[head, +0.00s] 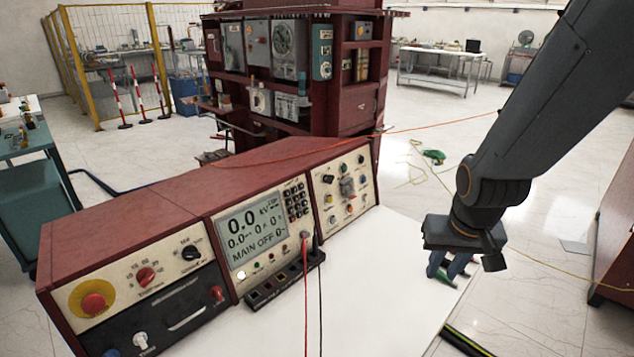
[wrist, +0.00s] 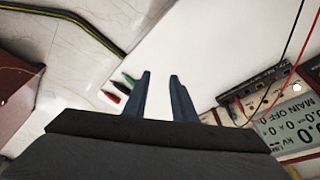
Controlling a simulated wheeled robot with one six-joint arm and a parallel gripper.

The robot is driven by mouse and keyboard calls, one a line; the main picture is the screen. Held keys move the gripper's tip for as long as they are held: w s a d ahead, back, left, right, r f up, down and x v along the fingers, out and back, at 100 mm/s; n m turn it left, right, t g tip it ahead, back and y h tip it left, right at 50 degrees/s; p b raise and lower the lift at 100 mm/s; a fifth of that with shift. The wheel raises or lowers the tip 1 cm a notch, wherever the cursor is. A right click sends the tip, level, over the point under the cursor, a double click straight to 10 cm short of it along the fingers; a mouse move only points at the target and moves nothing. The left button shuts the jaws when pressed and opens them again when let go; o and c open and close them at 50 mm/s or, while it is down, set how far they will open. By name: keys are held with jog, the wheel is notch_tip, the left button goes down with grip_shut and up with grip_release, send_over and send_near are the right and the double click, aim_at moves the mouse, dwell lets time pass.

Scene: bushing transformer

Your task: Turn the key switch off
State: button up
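The control console (head: 190,195) is a dark red box on a white table, with light panels of knobs, a display and buttons. I cannot tell for sure which control is the key switch; a grey fitting (head: 347,186) sits mid right panel, and a white knob (head: 141,341) is low on the left panel. My gripper (head: 449,270) hangs over the table's right part, apart from the console. In the wrist view my gripper (wrist: 160,84) has its two blue-grey fingers apart, with bare white table between them. The console's display (wrist: 288,122) is at the right there.
A red and a black lead rise from a black terminal strip (head: 285,280) at the console's front. Green, red and black clips (wrist: 115,97) lie on the table (wrist: 205,45) beside the fingers. A red cabinet (head: 350,80) stands behind. The white tabletop right of the console is mostly clear.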

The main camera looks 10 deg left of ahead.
jog(key=w+a+f+t, duration=0.2)
jog(key=w+t, duration=0.1)
jog(key=w, duration=0.9)
jog(key=t+y, duration=0.8)
jog(key=y, duration=0.4)
send_near(332, 181)
jog(key=x, duration=0.2)
jog(key=shift+m, duration=0.3)
jog(key=p+x, duration=0.1)
jog(key=x, duration=0.6)
jog(key=shift+w, duration=0.15)
grip_shut()
